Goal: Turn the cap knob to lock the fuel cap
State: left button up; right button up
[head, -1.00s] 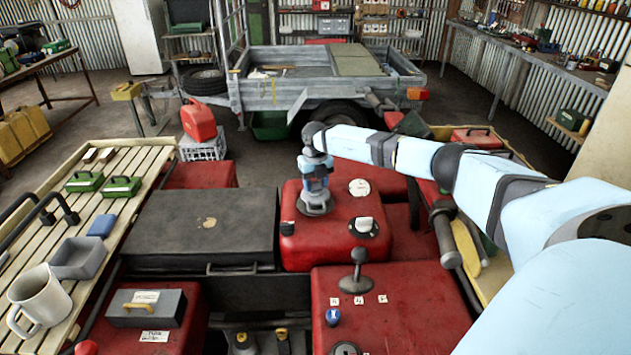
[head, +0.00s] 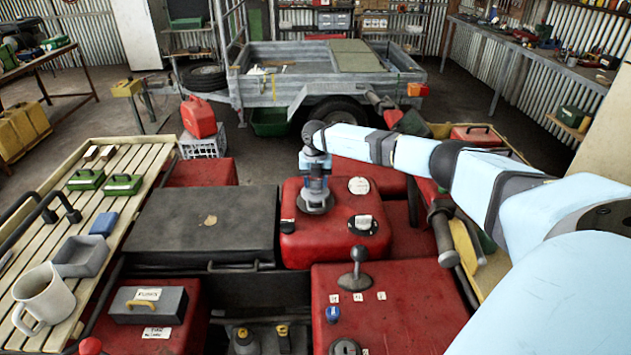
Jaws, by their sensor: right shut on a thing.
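The fuel cap (head: 316,206) is a dark grey round cap on top of the red tank (head: 312,245), in the middle of the head view. My right gripper (head: 316,190) points straight down onto it from above. It is shut on the cap knob, which the fingers mostly hide. The knob's exact angle cannot be seen. My left gripper is out of view.
A white knob on a dark disc (head: 363,224) and a pale round plate (head: 358,186) sit right of the cap. A black lever (head: 355,270) stands on the nearer red body. A black box (head: 203,225) lies left of the tank.

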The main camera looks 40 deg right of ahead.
aim_at(315, 180)
jog(key=o, duration=0.9)
notch_tip(315, 180, up, 14)
jog(key=shift+f+b, duration=0.1)
jog(key=shift+b, duration=1.05)
